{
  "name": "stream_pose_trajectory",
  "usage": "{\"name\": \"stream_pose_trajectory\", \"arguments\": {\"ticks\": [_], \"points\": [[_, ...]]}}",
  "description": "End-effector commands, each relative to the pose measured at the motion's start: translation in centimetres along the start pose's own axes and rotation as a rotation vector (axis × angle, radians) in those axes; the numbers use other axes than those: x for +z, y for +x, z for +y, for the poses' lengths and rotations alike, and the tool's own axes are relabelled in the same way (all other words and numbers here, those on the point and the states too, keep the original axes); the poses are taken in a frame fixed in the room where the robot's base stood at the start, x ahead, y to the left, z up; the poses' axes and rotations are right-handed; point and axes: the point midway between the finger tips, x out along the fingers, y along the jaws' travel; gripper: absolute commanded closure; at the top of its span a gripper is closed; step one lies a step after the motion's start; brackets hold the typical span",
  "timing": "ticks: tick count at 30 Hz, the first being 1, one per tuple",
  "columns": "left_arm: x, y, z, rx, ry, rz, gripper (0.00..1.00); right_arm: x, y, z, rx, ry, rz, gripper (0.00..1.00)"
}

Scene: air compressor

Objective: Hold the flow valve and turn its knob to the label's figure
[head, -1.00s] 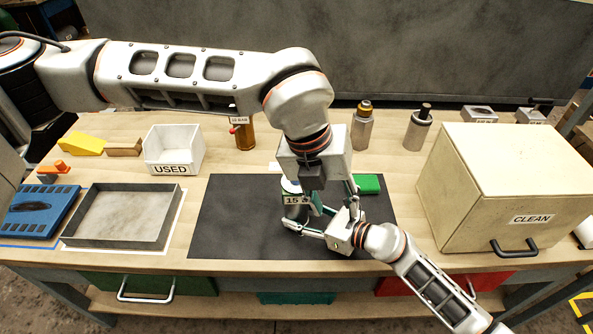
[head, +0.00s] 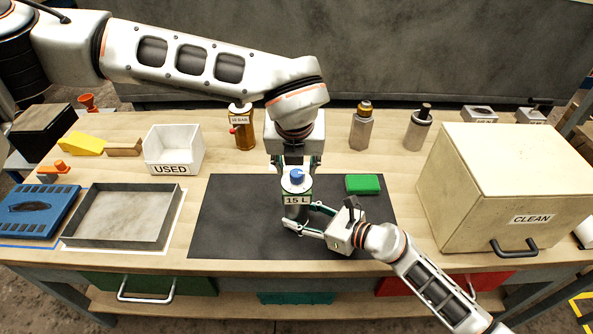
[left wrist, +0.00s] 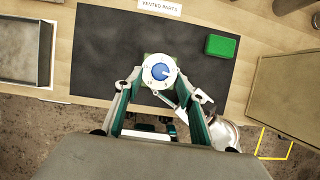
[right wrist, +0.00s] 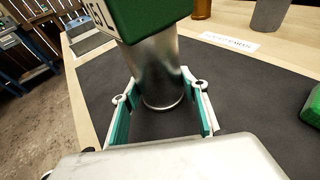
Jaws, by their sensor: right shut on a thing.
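The flow valve (head: 297,205) stands upright on the dark mat, with a metal lower body, a green upper part and a label reading "15 L". On top is a white dial with a blue knob (head: 297,176). The knob (left wrist: 159,71) also shows in the left wrist view; the dial's figures are too small to read surely. My right gripper (head: 300,220) is shut on the valve's metal body (right wrist: 158,75). My left gripper (head: 296,162) is open, at the valve's far side in the head view. Its fingertips (left wrist: 164,88) are spread either side of the dial, not closed on the knob.
A green block (head: 363,184) lies on the mat (head: 235,225) right of the valve. A large CLEAN box (head: 510,185) stands at the right. A white USED bin (head: 172,150) and a grey tray (head: 122,217) are at the left. The mat's left part is clear.

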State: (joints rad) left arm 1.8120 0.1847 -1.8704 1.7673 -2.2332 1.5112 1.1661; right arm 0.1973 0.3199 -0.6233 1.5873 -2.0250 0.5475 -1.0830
Motion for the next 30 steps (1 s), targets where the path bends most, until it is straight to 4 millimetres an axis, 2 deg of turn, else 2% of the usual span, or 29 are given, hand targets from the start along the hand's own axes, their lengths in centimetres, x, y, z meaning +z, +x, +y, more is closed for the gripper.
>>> {"name": "stream_pose_trajectory", "arguments": {"ticks": [3,9,19,20,24,30], "points": [[-0.1,1.9,0.0,0.0,0.0,0.003,0.61,0.0,0.0,0.0,0.0,0.0,0.001,0.74],[0.0,3.6,0.0,0.0,0.0,0.001,0.61,-0.1,0.0,0.0,0.0,0.0,0.001,0.74],[0.0,4.0,0.0,-0.001,0.001,0.0,0.61,-0.1,0.0,0.0,0.0,0.0,0.001,0.74],[0.0,4.0,0.0,-0.001,0.001,0.0,0.63,-0.1,0.0,0.0,0.0,0.0,0.001,0.74],[0.0,4.0,0.0,-0.001,0.001,0.0,0.99,-0.1,0.0,0.0,0.0,0.0,0.001,0.74],[0.0,4.0,0.0,-0.002,0.003,0.001,0.99,-0.1,0.0,0.0,0.0,0.0,0.001,0.74]]}}
